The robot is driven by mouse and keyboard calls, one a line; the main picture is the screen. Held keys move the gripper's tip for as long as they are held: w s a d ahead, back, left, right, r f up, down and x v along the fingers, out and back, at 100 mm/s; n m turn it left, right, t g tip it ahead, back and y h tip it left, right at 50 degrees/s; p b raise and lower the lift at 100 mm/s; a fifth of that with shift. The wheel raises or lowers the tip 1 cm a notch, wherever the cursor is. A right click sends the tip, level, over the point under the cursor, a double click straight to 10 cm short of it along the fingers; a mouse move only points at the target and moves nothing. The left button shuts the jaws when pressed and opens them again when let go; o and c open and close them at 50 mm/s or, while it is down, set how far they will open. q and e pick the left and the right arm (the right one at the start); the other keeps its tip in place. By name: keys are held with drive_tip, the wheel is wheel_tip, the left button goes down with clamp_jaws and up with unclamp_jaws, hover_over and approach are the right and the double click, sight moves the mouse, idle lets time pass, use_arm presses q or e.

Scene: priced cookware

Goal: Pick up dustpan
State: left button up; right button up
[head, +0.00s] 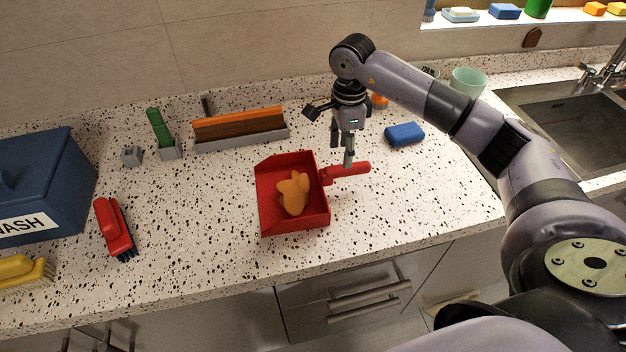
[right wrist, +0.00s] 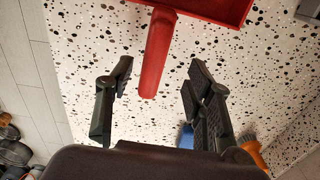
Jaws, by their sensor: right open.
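The red dustpan (head: 268,211) lies on the speckled counter with its handle (head: 347,173) pointing right. An orange, lumpy piece (head: 293,193) lies in its pan. My right gripper (head: 347,160) points down at the handle, its fingers close to it in the head view. In the right wrist view, the open right gripper (right wrist: 157,88) has its fingers apart, with the red handle (right wrist: 157,60) between and a little ahead of them. Nothing is held. Whether a finger touches the handle cannot be told. My left gripper is not in view.
A blue sponge (head: 405,134) lies right of the gripper. A grey holder with an orange-topped brush (head: 240,129) stands behind the dustpan. A red brush (head: 114,228), a yellow brush (head: 22,272) and a blue bin (head: 45,180) are at left. The sink (head: 570,120) is at right. The counter in front is clear.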

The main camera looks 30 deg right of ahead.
drive_tip(key=f+p, duration=0.2)
drive_tip(key=f, duration=0.1)
drive_tip(key=f+p, duration=0.1)
drive_tip(key=f, duration=0.1)
drive_tip(key=shift+s+f, duration=0.2)
drive_tip(key=shift+s, duration=0.15)
drive_tip(key=shift+f, duration=0.2)
drive_tip(key=shift+c, duration=0.5)
clamp_jaws()
drive_tip(key=shift+w, duration=0.1)
